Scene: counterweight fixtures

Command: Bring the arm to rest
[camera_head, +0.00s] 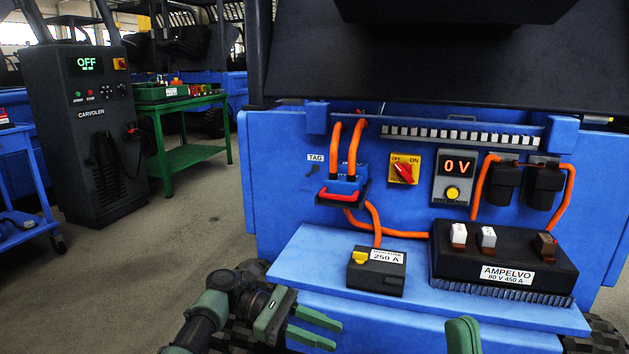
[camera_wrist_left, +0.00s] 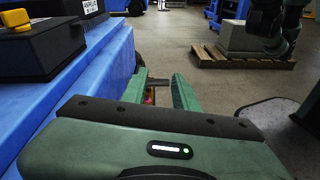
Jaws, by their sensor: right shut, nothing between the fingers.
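My left gripper (camera_head: 336,336) is low in the head view, in front of the blue ledge of the vehicle, with its green fingers apart and empty. In the left wrist view its two green fingers (camera_wrist_left: 164,88) also stand apart, beside the blue ledge. Only a green end of my right gripper (camera_head: 463,335) shows at the bottom edge of the head view, and it is shut. The rest of the right arm is out of that view.
The blue ledge (camera_head: 330,258) carries a black 250 A fuse box (camera_head: 377,281) and a black AMPELVO controller (camera_head: 455,262). Above are a red rotary switch (camera_head: 403,169), a 0 V meter (camera_head: 455,177) and orange cables. A charger cabinet (camera_head: 84,135) and green table (camera_head: 187,155) stand left.

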